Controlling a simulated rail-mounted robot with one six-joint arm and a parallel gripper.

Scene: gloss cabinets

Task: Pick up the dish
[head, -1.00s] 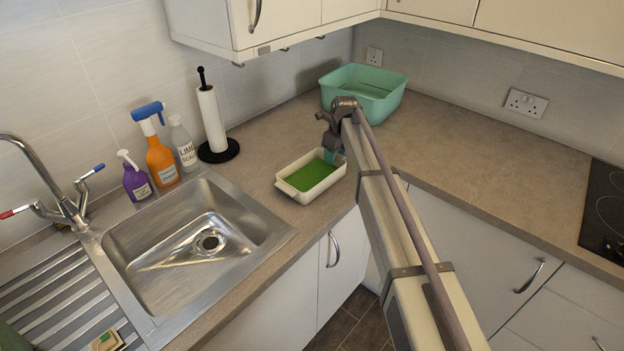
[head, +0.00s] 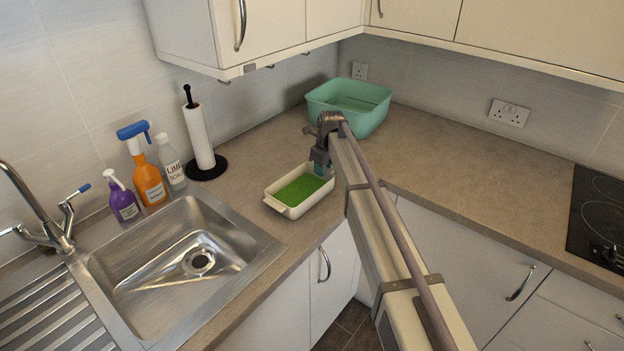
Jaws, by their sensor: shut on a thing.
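The dish (head: 293,212) is a small white rectangular dish with a green inside and a handle at its near left end. It is on or just above the counter to the right of the sink; I cannot tell if it touches the counter. My gripper (head: 321,170) is at the dish's far right end, pointing down, and is shut on that end of the dish. The fingertips are partly hidden by the arm and the dish's rim.
A teal tub (head: 349,104) stands in the corner behind my gripper. A paper towel roll (head: 199,138), several cleaning bottles (head: 149,182) and a steel sink (head: 190,262) are to the left. The counter (head: 460,163) to the right is clear up to the black hob (head: 598,215).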

